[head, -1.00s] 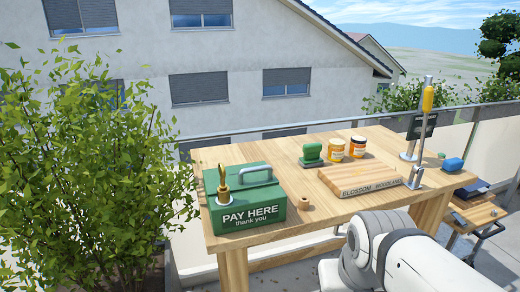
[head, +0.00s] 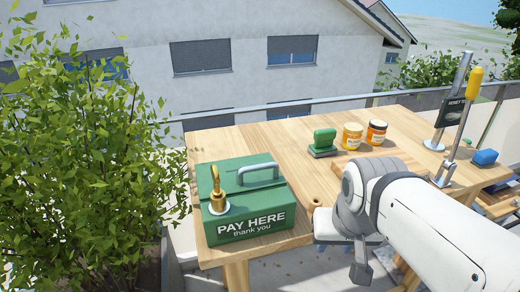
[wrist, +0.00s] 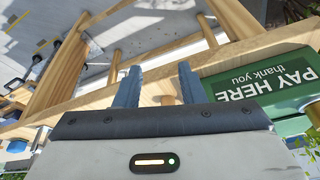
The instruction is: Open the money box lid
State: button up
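The green money box (head: 243,213) sits on the left end of the wooden table, with its lid shut. A grey handle (head: 258,174) and a brass, key-like piece (head: 217,190) stand on its top. In the wrist view the box's "PAY HERE" front (wrist: 265,80) shows at the right, upside down. My gripper (wrist: 158,80) is open and empty, its two blue-grey fingers apart, in front of the table's edge. In the head view my arm is right of the box, and the fingers cannot be made out clearly.
A green stamp-like object (head: 323,142) and two honey jars (head: 352,136) (head: 376,132) stand at the back of the table (head: 240,138). A metal post with a yellow handle (head: 474,82) and a blue object (head: 485,157) are at the right. A leafy bush (head: 80,160) stands left of the table.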

jog(key=w+a+r+m+b, duration=0.4)
jog(key=w+a+r+m, duration=0.35)
jog(key=w, duration=0.35)
notch_tip(320, 180, up, 6)
jog(key=f+m+g+b, duration=0.1)
jog(key=m+b, duration=0.2)
jog(key=m, duration=0.4)
send_over(257, 166)
jog(key=s, duration=0.2)
jog(key=shift+y, duration=0.3)
jog(key=x, duration=0.6)
jog(key=shift+w+d, duration=0.25)
jog(key=shift+w, duration=0.05)
jog(key=shift+c, duration=0.5)
grip_shut()
